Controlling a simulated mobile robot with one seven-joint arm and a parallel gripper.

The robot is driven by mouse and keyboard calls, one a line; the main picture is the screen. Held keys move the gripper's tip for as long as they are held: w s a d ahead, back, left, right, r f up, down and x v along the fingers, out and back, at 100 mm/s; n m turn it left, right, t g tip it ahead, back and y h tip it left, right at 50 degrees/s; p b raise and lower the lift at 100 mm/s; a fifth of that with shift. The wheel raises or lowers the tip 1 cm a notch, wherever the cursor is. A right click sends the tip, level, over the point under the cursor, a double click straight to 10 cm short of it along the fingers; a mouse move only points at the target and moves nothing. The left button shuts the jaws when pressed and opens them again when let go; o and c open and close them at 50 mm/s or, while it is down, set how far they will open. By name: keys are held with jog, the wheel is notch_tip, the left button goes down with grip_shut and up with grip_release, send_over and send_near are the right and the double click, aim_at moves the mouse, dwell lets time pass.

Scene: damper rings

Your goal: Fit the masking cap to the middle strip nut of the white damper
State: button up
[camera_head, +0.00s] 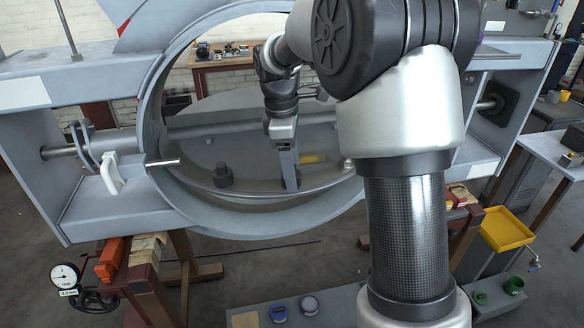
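A large pale grey damper ring (152,110) stands in front of me, with a tilted grey disc (225,140) and a shaft (215,128) across it. I cannot tell whether this is the white damper. The middle strip nut cannot be made out.
A dial gauge (65,276) and handwheel (98,298) are at lower left. A yellow tray (506,229) is at right. A white handle (111,174) projects left of the ring. My arm hides the ring's right side.

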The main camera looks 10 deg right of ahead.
notch_tip(320, 180, up, 17)
jog(key=a+p, duration=0.2)
jog(key=shift+w+r, duration=0.2)
jog(key=shift+w, duration=0.1)
dwell(0.6)
